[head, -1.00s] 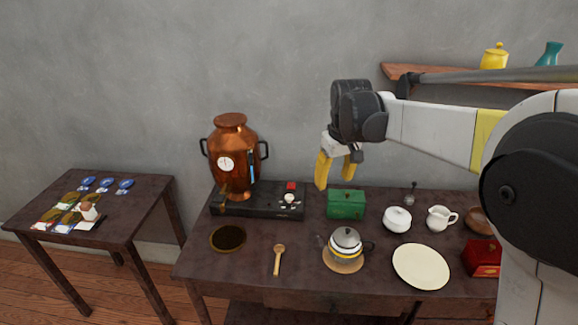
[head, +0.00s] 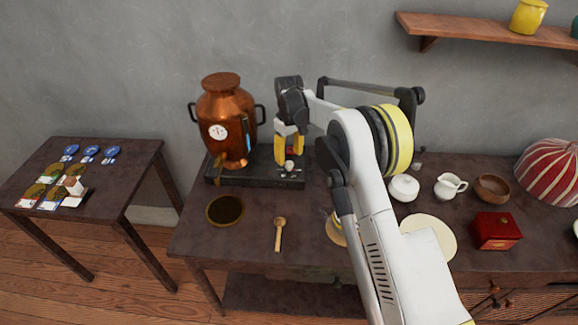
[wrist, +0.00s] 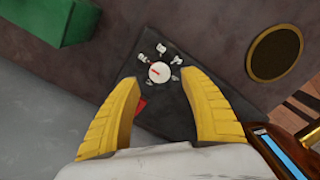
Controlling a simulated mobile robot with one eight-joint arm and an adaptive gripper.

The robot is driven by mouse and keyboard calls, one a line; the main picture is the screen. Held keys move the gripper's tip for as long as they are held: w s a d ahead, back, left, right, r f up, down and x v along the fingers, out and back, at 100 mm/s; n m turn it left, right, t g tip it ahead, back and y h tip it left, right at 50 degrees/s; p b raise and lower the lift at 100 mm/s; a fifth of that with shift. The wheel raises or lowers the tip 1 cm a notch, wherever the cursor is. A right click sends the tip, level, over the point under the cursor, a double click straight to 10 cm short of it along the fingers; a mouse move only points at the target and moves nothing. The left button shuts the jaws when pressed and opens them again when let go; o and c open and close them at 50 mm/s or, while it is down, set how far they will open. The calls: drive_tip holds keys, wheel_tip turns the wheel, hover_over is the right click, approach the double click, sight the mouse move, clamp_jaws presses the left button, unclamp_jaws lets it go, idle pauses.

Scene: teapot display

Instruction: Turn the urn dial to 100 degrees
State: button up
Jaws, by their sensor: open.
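The copper urn (head: 228,105) stands on a black base (head: 235,178) at the back left of the table, with a white round gauge (head: 217,132) on its front. The urn dial (head: 289,166), a small white knob, is on the base right of the urn. In the wrist view the dial (wrist: 160,73) has a red pointer mark and several small pale labels around it. My gripper (head: 289,158) points down over the dial. In the wrist view its yellow fingers (wrist: 160,82) are open and apart, with the dial showing between their tips. I cannot tell the remaining height. The gauge reading is too small to read.
A red switch (wrist: 140,106) sits on the base close to one finger. A green box (wrist: 68,20) is near the base. A dark round pad (head: 225,210) and a wooden spoon (head: 279,233) lie in front. My arm hides most of the teapot's spot.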

sight(289, 164)
wheel_tip(289, 164, down, 4)
drive_tip(key=shift+f+b, duration=0.15)
drive_tip(key=shift+b, duration=0.35)
clamp_jaws()
